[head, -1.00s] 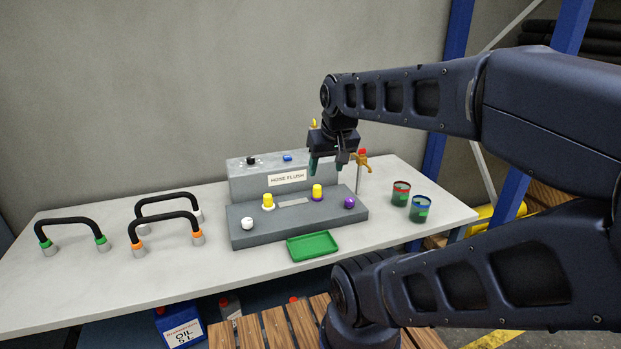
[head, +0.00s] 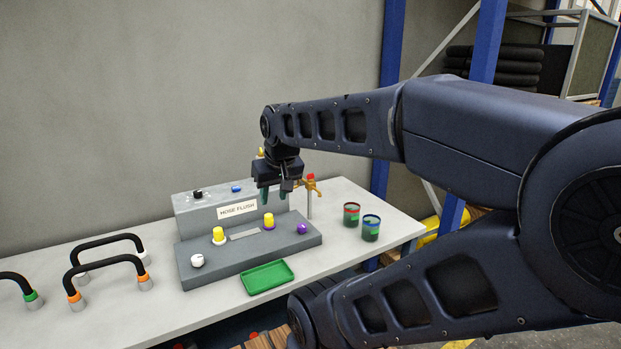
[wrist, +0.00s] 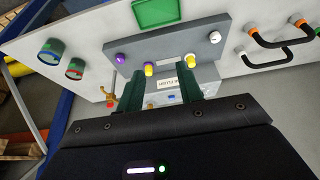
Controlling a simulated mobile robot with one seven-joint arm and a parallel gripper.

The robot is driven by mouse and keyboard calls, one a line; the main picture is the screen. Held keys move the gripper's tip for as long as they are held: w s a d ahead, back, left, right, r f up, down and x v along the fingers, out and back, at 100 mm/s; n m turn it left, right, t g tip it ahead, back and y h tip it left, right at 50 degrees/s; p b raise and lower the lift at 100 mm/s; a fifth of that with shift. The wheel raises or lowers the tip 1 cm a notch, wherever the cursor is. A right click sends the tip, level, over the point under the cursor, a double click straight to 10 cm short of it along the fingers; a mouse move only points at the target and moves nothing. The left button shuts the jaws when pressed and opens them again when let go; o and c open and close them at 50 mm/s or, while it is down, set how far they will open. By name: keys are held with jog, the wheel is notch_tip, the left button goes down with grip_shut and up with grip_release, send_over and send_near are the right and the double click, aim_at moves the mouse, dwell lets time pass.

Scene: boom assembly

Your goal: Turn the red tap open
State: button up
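The red tap has a small red top (head: 310,177) on a brass body (head: 314,188), carried by a thin upright post at the right end of the HOSE FLUSH block. In the wrist view its red part (wrist: 110,102) shows just left of the left finger. My gripper (head: 275,195) hangs pointing down over the block, to the left of the tap and apart from it. In the wrist view its two green fingers (wrist: 161,88) are spread with nothing held between them. A yellow part (head: 261,151) shows behind the gripper, mostly hidden.
The grey stepped block (head: 190,257) bears yellow, white and purple knobs. A green tray (head: 267,277) lies in front. Two cans, red-rimmed (head: 351,215) and blue-rimmed (head: 371,228), stand right of the tap. Black handles (head: 105,265) stand at left. A blue rack post (head: 392,60) rises behind.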

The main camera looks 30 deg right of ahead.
jog(key=w+d+r+m, duration=0.1)
jog(key=w, duration=0.3)
jog(key=w+d+r+m+g, duration=0.1)
jog(key=w+r+m, duration=0.1)
jog(key=w, duration=0.1)
jog(key=w+d+r+m+g, duration=0.1)
jog(key=w+d+m, duration=0.1)
jog(key=w, duration=0.2)
jog(key=shift+w+r, duration=0.3)
jog(key=shift+r, duration=0.05)
jog(key=shift+c, duration=0.4)
jog(key=m+g+y, duration=0.3)
jog(key=m+y, duration=0.2)
jog(key=m, duration=0.8)
send_over(310, 178)
jog(key=d, duration=0.5)
notch_tip(310, 178, down, 9)
jog(key=shift+h, duration=0.3)
jog(key=x, duration=1)
jog(key=shift+w+a, duration=0.15)
jog(key=shift+w, duration=0.15)
grip_shut()
